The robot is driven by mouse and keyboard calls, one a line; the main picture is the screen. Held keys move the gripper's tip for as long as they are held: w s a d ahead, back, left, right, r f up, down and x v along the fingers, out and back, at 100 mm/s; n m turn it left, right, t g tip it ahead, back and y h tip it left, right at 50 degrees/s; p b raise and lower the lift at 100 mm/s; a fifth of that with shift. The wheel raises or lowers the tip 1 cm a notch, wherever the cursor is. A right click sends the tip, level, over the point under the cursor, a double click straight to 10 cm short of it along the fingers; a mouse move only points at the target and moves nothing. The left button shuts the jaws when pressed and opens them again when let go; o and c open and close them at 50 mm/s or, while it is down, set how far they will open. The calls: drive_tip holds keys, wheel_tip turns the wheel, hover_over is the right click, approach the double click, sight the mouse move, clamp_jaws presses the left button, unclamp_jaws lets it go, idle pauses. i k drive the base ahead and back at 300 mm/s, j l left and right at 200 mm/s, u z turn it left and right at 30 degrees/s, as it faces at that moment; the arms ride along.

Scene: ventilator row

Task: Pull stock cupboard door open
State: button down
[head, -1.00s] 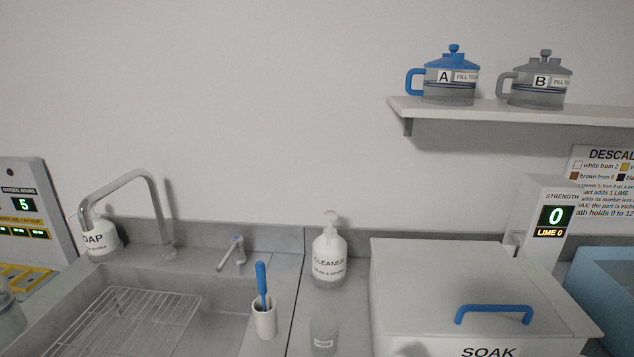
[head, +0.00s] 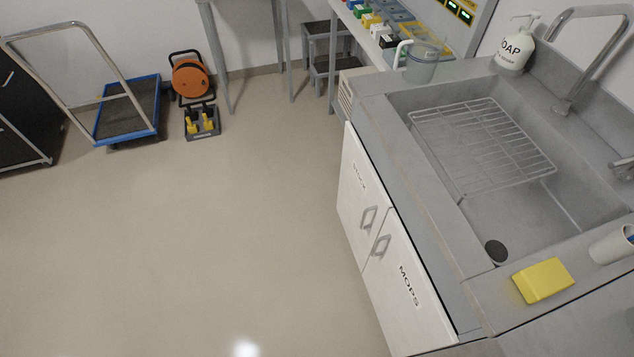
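Two white cupboard doors stand under the sink counter in the head view, both shut. The nearer door (head: 410,310) is lettered MOPS. The farther door (head: 352,190) has lettering too small and slanted to read surely, so I cannot tell if it is the stock cupboard door. Each door has a grey loop handle near the seam between them: the farther door's handle (head: 369,218) and the MOPS door's handle (head: 380,247). My gripper is not in view.
The floor (head: 230,230) before the doors is clear. A blue-edged trolley (head: 127,110), an orange cable reel (head: 191,78) and a grey caddy (head: 202,122) stand farther back. A yellow sponge (head: 543,280) lies on the counter beside the sink (head: 500,215).

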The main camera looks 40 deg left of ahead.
sight(363, 203)
drive_tip(key=u, duration=1)
